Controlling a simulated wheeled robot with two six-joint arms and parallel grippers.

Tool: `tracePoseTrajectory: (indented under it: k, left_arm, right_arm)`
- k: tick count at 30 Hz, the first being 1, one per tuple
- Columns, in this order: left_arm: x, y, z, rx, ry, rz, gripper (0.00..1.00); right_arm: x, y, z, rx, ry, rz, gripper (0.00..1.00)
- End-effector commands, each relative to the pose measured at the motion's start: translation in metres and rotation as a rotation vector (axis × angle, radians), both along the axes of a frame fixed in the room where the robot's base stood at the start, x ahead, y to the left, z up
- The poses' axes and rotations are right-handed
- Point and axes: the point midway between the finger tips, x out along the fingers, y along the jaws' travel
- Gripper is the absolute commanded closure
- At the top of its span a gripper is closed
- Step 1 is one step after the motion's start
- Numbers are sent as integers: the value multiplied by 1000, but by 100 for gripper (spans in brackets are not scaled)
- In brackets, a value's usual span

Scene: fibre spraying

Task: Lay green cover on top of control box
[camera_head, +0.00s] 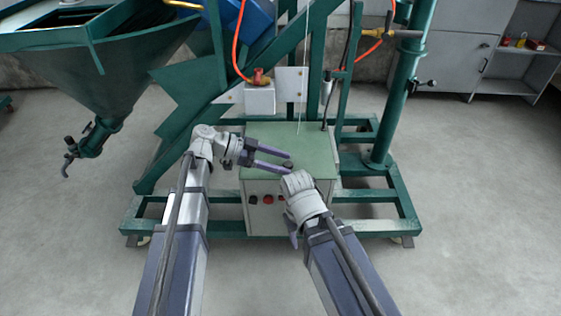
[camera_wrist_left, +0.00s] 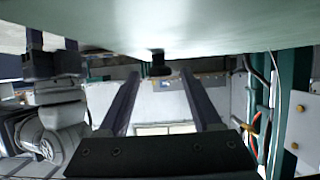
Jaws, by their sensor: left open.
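The green cover (camera_head: 290,140) lies flat over the top of the pale control box (camera_head: 265,218); I see no clear gap between them. A small dark knob (camera_head: 287,163) stands on the cover. My left gripper (camera_head: 288,162) is open just above the cover, its fingers pointing right with the knob around their tips. The left wrist view looks inverted: the cover (camera_wrist_left: 160,22) fills its top, and the knob (camera_wrist_left: 158,68) shows between the two spread fingers. My right gripper (camera_head: 293,236) points down at the box's front; its two fingers (camera_wrist_left: 53,50) look apart and empty, their tips hidden.
A green frame (camera_head: 385,222) on wheels surrounds the box, with posts and an orange hose (camera_head: 238,50) behind it. A green hopper (camera_head: 95,70) stands at the left. Grey cabinets (camera_head: 452,65) stand at the back right. The floor at both sides is clear.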

Motion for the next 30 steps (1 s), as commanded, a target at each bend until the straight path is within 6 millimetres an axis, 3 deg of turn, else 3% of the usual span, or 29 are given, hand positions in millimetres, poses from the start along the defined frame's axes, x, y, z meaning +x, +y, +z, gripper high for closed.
tracePoseTrajectory:
  k: [5,21,30]
  left_arm:
    - [1,7,6,0,0,2,34]
    - [1,98,44,1,0,2,34]
    - [0,111,48,0,0,0,34]
  right_arm:
    - [0,0,6,-1,0,-1,50]
    - [0,0,44,-2,1,-7,50]
    - [0,0,48,0,1,-7,50]
